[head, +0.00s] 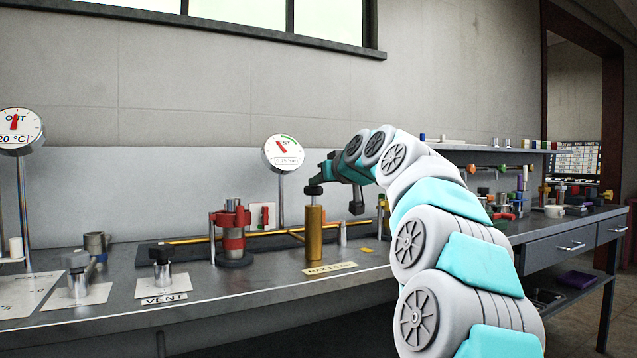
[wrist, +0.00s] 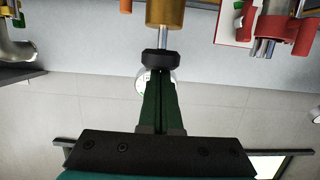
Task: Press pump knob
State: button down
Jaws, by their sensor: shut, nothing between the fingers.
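The pump is an upright brass cylinder (head: 314,235) with a short metal rod and a black knob (head: 313,190) on top. In the wrist view, which is upside down, the knob (wrist: 161,63) stands apart from the brass body (wrist: 167,12), with the rod (wrist: 163,38) bare between them. My gripper (head: 319,182) is right above the knob, its fingers shut and empty. In the wrist view the green fingertips (wrist: 161,75) meet the knob's outline; I cannot tell whether they touch it.
A round gauge (head: 283,153) on a post stands behind the pump. A red clamped fitting (head: 233,232) is to the left, with a vent knob (head: 161,256) farther left. A label plate (head: 330,269) lies in front.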

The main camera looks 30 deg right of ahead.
jog(key=s+r, duration=0.5)
jog(key=s, duration=0.4)
jog(key=shift+s+d+r, duration=0.15)
jog(key=shift+s+r, duration=0.1)
jog(key=shift+s, duration=0.1)
dwell(1.5)
jog(key=s+a+f+g+y, duration=0.1)
jog(key=s+a+f+g, duration=0.25)
jog(key=a+f, duration=0.45)
jog(key=s+a+f+n+g, duration=0.15)
jog(key=s+a+f, duration=0.3)
jog(key=f, duration=0.65)
jog(key=s+a+f+g+y, duration=0.1)
jog(key=s+a+f+g, duration=0.25)
jog(key=a+f, duration=0.5)
jog(key=s+d+f+m+g+h, duration=0.1)
jog(key=s+f+g, duration=0.7)
jog(key=s+f, duration=1.6)
jog(key=s+m+h, duration=0.1)
jog(key=s, duration=0.2)
jog(key=shift+s+f+h+p, duration=0.25)
jog(key=shift+s+h+p, duration=0.05)
jog(key=shift+s, duration=0.05)
